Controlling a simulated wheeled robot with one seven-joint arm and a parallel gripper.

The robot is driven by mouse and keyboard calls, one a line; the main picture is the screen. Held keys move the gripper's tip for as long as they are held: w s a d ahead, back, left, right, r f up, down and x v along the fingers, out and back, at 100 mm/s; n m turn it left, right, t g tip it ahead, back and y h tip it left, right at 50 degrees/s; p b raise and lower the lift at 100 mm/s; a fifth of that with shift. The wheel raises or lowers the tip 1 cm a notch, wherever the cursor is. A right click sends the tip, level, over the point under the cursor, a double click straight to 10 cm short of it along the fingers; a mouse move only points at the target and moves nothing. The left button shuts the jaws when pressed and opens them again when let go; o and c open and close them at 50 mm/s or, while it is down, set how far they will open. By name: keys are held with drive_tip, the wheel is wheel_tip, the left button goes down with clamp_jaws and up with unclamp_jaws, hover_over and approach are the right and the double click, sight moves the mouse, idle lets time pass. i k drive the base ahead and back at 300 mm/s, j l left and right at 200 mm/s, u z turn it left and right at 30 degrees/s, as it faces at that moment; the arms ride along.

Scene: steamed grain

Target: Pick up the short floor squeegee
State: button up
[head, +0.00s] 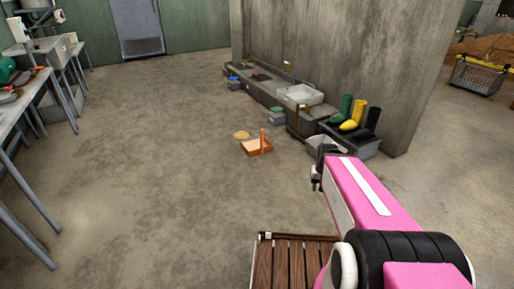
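I cannot pick out the short floor squeegee for certain. A thin brown upright piece (297,121) stands against the front of the low ledge; it is too small to tell what it is. An orange, low, pan-like thing (257,147) with a short upright handle lies on the open floor in front of the ledge. My gripper (316,181) is at the end of my pink arm, right of centre and nearer than the ledge. Its fingers are small and partly hidden behind the arm, so its opening does not show.
The low ledge (266,92) runs along the concrete wall, with a white basin (300,94) on it. A slatted wooden surface (290,262) is close in front. Metal tables line the left; the middle floor is clear.

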sight(296, 121)
drive_tip(key=i+j+z, duration=0.1)
drive_tip(key=i, duration=0.35)
drive_tip(key=i+j+z, duration=0.15)
drive_tip(key=i, duration=0.35)
drive_tip(key=i+j+z, duration=0.1)
drive_tip(key=i, duration=0.35)
drive_tip(key=i+j+z, duration=0.15)
drive_tip(key=i, duration=0.3)
drive_tip(key=i+j+z, duration=0.1)
drive_tip(key=i+j, duration=0.25)
drive_tip(key=i, duration=0.05)
